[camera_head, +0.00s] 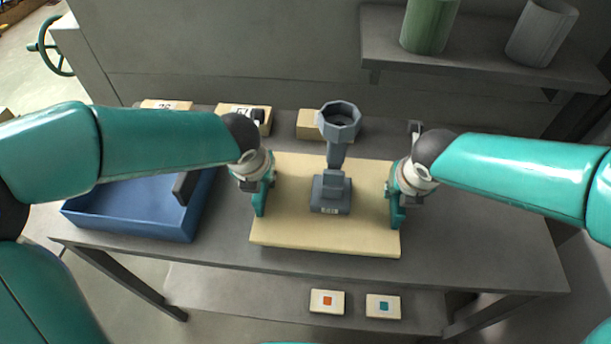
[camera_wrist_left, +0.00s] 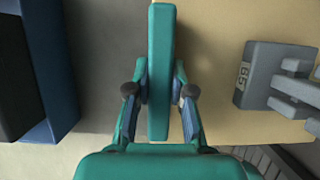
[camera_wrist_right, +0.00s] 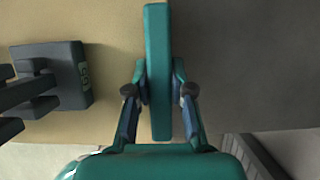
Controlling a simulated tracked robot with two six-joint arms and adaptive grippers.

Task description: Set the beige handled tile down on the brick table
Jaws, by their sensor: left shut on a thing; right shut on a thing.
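The beige handled tile (camera_head: 290,228) is a flat slab over the middle of the grey table (camera_head: 480,240), near its front edge. Whether it touches the table or hangs just above is unclear. My left gripper (camera_head: 258,192) is shut on the teal left handle, a bar that shows between its fingers in the left wrist view (camera_wrist_left: 160,40). My right gripper (camera_head: 396,194) is shut on the teal right handle, also seen in the right wrist view (camera_wrist_right: 157,40). A grey stand with an octagonal ring (camera_head: 331,192) stands upright on the tile; its label is hard to read.
A blue open tray (camera_head: 130,222) sits left of the tile. Several beige blocks (camera_head: 311,123) stand behind it. A shelf (camera_head: 480,62) holds green and grey cylinders. Two marked cards (camera_head: 327,301) lie on a lower board. The table's right part looks clear.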

